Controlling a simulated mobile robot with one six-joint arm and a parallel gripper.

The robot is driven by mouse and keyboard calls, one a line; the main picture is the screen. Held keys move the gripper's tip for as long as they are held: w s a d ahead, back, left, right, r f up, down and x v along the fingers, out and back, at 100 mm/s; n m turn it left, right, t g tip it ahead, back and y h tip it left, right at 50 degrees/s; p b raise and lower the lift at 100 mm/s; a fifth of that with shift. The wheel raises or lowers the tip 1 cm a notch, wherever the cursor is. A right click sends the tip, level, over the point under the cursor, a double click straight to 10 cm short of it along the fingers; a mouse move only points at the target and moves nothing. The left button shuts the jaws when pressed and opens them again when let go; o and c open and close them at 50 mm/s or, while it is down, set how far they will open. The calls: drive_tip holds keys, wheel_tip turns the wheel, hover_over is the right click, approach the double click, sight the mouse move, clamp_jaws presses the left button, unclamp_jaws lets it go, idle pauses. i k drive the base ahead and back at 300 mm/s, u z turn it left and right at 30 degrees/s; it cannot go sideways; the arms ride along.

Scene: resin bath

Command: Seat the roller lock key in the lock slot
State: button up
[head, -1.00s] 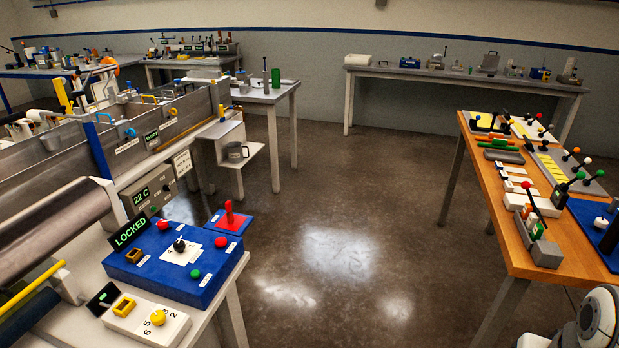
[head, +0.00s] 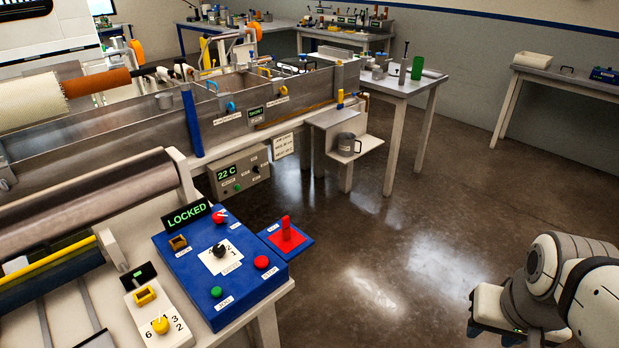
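A blue control box (head: 240,292) stands on the near bench at the lower left, with a green "LOCKED" display (head: 187,216) behind it. A small brass-coloured square socket (head: 178,242) sits on its upper left; it may be the lock slot, but its label is too small to read. A red upright piece (head: 286,228) stands on a red and blue pad (head: 305,241) to the right of the box; it may be the roller lock key. A yellow square socket (head: 145,296) is on a white box nearby. My arm shows at lower right, but no gripper fingers are visible.
The box also carries red and green buttons and a black dial (head: 218,251). A large metal roller (head: 90,196) and long metal bath (head: 90,136) lie left and behind. The floor (head: 400,230) right of the bench is open.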

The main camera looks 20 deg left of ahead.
sight(187, 251)
drive_tip(key=u, duration=0.7)
drive_tip(key=i, duration=1.05)
drive_tip(key=u, duration=0.75)
drive_tip(key=k, duration=0.7)
drive_tip(key=u, duration=0.2)
drive_tip(key=i, duration=0.8)
drive_tip(key=z, duration=0.1)
